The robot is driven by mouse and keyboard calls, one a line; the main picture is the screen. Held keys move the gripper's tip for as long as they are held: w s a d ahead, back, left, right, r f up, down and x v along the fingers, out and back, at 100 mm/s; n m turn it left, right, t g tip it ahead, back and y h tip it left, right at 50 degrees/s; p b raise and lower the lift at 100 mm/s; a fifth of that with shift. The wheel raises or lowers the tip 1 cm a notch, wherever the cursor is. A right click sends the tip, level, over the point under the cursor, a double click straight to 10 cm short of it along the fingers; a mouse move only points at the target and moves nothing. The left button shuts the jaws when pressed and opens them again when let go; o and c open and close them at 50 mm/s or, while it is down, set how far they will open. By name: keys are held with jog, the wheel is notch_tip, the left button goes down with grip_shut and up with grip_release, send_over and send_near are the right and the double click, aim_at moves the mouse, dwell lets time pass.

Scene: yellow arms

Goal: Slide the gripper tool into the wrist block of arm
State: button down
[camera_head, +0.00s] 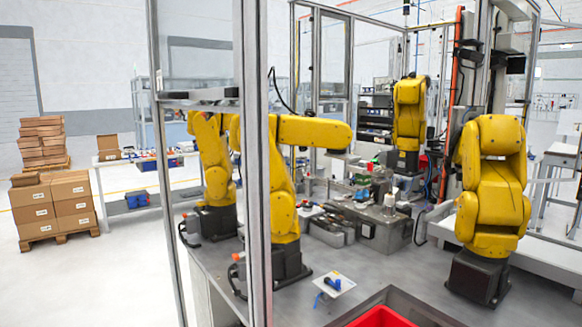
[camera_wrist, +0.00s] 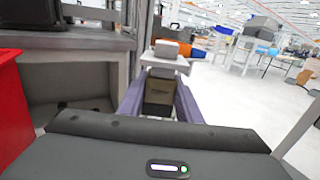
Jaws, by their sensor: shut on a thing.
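Several yellow arms stand in the head view: one at the front right (camera_head: 493,190), one at the back (camera_head: 408,112), and a near-left one (camera_head: 300,131) with another behind it (camera_head: 212,155). I cannot tell which wrist block is meant. In the wrist view my gripper (camera_wrist: 163,70) has two purple-grey fingers shut on a pale grey piece (camera_wrist: 171,48), which looks like the gripper tool. It sits at the fingertips, apart from any yellow arm in that view. A dark, labelled boxy shape (camera_wrist: 158,92) shows between the fingers. My gripper is not visible in the head view.
A metal post (camera_head: 256,160) and glass panels stand in front of the left arms. A red bin (camera_head: 382,318) lies at the bottom; red also shows at left in the wrist view (camera_wrist: 14,105). A small white plate with a blue item (camera_head: 333,284) lies on the grey worktop.

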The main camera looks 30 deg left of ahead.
jog(key=shift+w+d+r+n+t+y, duration=0.15)
jog(key=shift+d+n+t+y, duration=0.15)
jog(key=shift+n+t+y, duration=0.25)
jog(key=shift+w+n+t+y, duration=0.1)
jog(key=shift+n+t+y, duration=0.55)
jog(key=shift+t, duration=0.1)
jog(key=shift+s+a+n+t+y, duration=0.15)
jog(key=shift+n+t+y, duration=0.35)
jog(key=shift+y, duration=0.3)
jog(key=shift+s+a+n+t+y, duration=0.15)
jog(key=shift+n+t+y, duration=0.3)
jog(key=shift+y, duration=0.35)
jog(key=shift+w, duration=0.1)
